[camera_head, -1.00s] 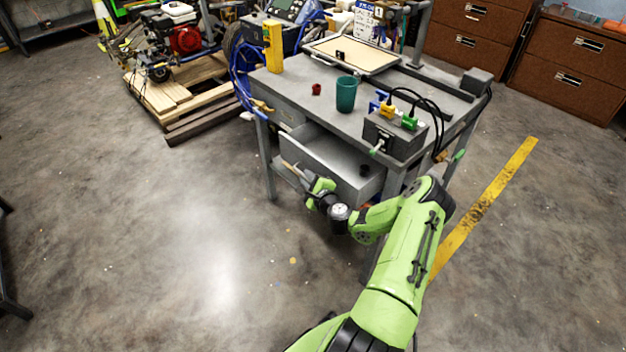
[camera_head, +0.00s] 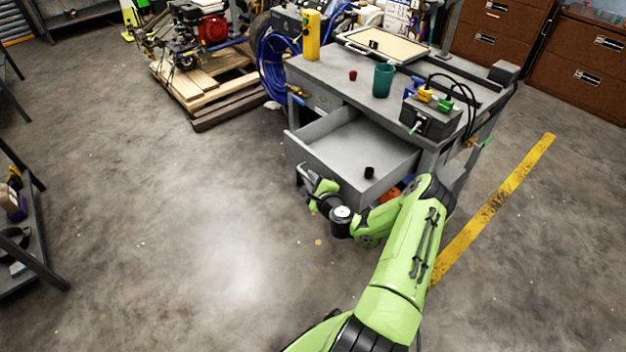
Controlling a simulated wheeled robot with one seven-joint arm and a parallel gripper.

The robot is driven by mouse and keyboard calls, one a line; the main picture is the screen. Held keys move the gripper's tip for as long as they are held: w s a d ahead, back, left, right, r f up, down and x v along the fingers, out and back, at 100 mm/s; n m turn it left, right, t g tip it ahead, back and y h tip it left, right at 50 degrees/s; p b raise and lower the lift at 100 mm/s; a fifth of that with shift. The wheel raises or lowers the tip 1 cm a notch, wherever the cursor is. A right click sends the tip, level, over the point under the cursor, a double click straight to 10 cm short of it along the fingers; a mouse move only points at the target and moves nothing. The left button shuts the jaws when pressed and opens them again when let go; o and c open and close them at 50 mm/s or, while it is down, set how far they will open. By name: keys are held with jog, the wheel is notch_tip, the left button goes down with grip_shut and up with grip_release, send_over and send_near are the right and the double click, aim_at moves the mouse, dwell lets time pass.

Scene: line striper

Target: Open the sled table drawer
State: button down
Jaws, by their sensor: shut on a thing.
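The sled table drawer (camera_head: 330,178) is pulled well out of the grey table (camera_head: 340,82), and its inside shows. My gripper (camera_head: 306,178) is at the drawer's front face, shut on the drawer handle (camera_head: 301,170). The fingers and part of the handle are small and partly hidden by the gripper's own body.
A teal cup (camera_head: 383,80), a small red object (camera_head: 353,75), a yellow box (camera_head: 312,36) and a grey box with cables (camera_head: 431,118) stand on the tabletop. Wooden pallets (camera_head: 205,85) lie at the back left. The floor left of the drawer is clear.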

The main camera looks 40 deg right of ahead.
jog(key=shift+f, duration=0.1)
jog(key=c, duration=1.4)
grip_release()
jog(key=shift+c, duration=0.2)
jog(key=shift+s, duration=0.1)
jog(key=p+v, duration=0.2)
jog(key=v, duration=1.3)
jog(key=shift+s, duration=0.35)
jog(key=shift+w, duration=0.1)
